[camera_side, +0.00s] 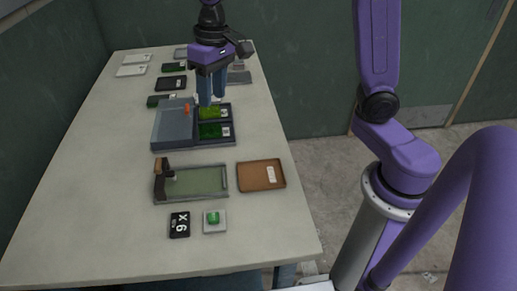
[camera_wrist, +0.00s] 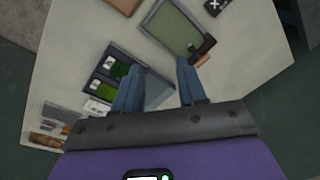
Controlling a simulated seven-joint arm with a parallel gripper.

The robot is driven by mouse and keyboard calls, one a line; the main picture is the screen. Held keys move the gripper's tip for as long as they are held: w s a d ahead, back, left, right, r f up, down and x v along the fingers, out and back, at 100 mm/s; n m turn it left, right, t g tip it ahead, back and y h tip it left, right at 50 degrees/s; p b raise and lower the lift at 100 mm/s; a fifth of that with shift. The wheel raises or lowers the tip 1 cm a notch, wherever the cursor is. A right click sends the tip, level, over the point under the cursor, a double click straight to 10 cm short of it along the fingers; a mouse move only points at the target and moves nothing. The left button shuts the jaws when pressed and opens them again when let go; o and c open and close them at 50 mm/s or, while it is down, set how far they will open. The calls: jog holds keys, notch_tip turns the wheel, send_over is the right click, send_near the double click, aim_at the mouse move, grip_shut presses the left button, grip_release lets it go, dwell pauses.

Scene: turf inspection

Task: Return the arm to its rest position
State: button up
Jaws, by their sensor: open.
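I cannot tell exactly how high the fingertips are above the box.
A green-floored tray (camera_side: 203,181) with a brown block, a brown tray (camera_side: 260,175), a black marked card (camera_side: 180,224) and a white pad with a green button (camera_side: 214,221) lie nearer. Several small trays stand at the back. The table's left side (camera_side: 85,190) is clear.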

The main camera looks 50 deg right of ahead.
jog(key=s+d+f+n, duration=0.1)
jog(key=s+d+n, duration=0.1)
jog(key=s, duration=0.6)
jog(key=s+d+f+n, duration=0.2)
jog(key=s+n, duration=0.3)
jog(key=s, duration=0.3)
jog(key=s+d+f+n, duration=0.2)
jog(key=s+d+n, duration=0.1)
jog(key=s, duration=0.6)
jog(key=shift+f+n+h, duration=0.25)
jog(key=shift+n+h, duration=0.15)
jog(key=shift+n, duration=0.3)
